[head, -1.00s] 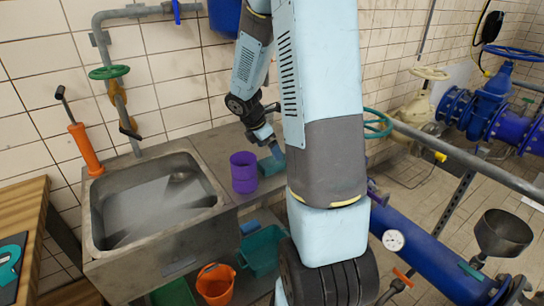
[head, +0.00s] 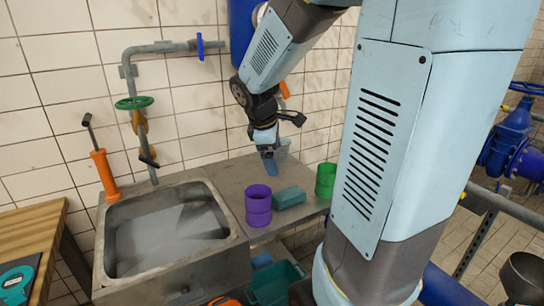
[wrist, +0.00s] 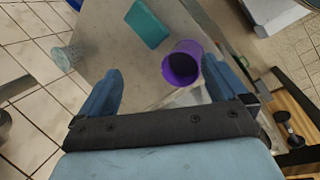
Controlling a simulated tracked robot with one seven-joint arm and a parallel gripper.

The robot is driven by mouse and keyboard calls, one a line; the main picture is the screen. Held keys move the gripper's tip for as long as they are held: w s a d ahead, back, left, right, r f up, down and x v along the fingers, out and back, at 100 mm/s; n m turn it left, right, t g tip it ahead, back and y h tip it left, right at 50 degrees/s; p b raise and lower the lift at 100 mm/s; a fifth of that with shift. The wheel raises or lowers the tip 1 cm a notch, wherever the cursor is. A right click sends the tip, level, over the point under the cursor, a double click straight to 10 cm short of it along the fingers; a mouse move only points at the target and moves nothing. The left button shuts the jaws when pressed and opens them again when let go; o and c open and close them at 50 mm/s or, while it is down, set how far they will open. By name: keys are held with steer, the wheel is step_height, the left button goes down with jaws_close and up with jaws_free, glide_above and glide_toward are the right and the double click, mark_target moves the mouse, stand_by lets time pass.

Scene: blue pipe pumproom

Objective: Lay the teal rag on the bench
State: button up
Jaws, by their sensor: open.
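A teal block-like piece (head: 289,197), perhaps the folded rag, lies flat on the grey steel counter (head: 232,176) beside the sink. A purple cup (head: 258,205) stands just left of it. My gripper (head: 268,165) is behind and above the teal piece, apart from it, pointing down. In the wrist view my gripper (wrist: 160,80) has its blue fingers wide apart with nothing between them. The teal piece (wrist: 148,23) and the purple cup (wrist: 183,65) lie beyond the fingertips. A wooden bench (head: 35,238) is at the far left.
A steel sink (head: 165,228) lies left of the counter. A green cup (head: 325,180) stands at the counter's right end. A pale cup (wrist: 68,57) shows in the wrist view. A teal item (head: 16,279) lies on the wooden bench. A grey pipe (head: 165,47) runs along the wall.

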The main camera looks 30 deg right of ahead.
steer(key=s+a+r+m+t+y, duration=0.1)
steer(key=s+a+r+m+y, duration=0.1)
steer(key=s+a+r+m, duration=0.2)
steer(key=s+a+r+m+t+y, duration=0.1)
steer(key=s+a+r+m+t, duration=0.1)
steer(key=s+a+r+m, duration=0.2)
steer(key=s+m, duration=0.3)
steer(key=s, duration=0.4)
steer(key=shift+s+a+r+t+y, duration=0.25)
steer(key=shift+t+y, duration=0.05)
steer(key=shift+y, duration=0.1)
